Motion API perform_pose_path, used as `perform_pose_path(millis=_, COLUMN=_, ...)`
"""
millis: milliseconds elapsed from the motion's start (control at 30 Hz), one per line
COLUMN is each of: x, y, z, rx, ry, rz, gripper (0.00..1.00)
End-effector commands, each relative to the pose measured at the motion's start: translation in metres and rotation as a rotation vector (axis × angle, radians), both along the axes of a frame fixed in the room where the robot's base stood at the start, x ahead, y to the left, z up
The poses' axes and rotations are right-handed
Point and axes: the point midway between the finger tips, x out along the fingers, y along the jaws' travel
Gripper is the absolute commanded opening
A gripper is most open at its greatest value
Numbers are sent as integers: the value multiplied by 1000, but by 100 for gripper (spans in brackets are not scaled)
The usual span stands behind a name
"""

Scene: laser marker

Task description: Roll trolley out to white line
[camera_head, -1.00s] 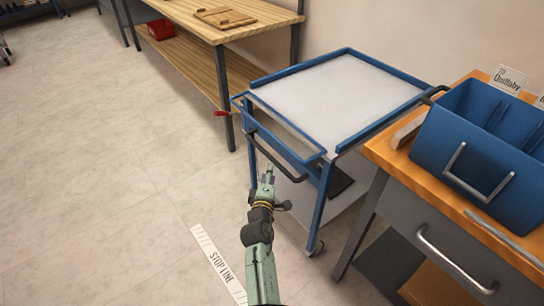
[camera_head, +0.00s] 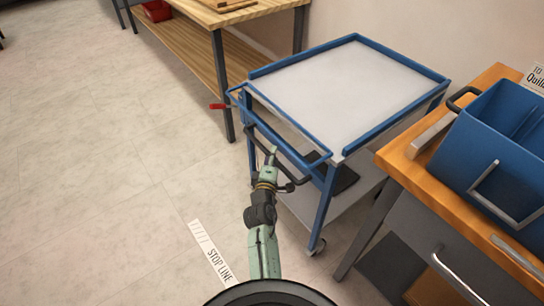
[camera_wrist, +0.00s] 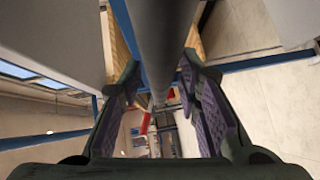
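The trolley (camera_head: 345,95) has a blue frame, a pale grey top tray and castors. It stands between a wooden workbench and an orange-topped cabinet. Its dark push handle (camera_head: 262,145) runs along the near end. A red-tipped lever (camera_head: 217,107) sticks out at the left and a red part (camera_wrist: 147,122) shows in the wrist view. My gripper (camera_head: 273,155) is at the handle. In the wrist view, the dark handle bar (camera_wrist: 165,45) runs between the spread fingers of my open gripper (camera_wrist: 160,100). Contact cannot be told. The white line (camera_head: 212,252), marked STOP LINE, lies on the floor at lower left.
The workbench (camera_head: 225,17) with a red bin (camera_head: 156,10) stands behind left. The orange-topped cabinet (camera_head: 455,150), with a blue tote (camera_head: 495,145) on it, stands close on the trolley's right. The floor to the left and front is clear.

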Motion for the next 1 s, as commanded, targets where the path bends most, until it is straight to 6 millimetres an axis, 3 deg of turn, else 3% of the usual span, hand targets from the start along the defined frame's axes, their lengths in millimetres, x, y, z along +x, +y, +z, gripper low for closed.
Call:
perform_pose_path(millis=400, x=0, y=0, z=0, rx=0, ry=0, rz=0, gripper=1)
perform_pose_path(millis=1000, x=0, y=0, z=0, rx=2, ry=-1, rz=0, gripper=0)
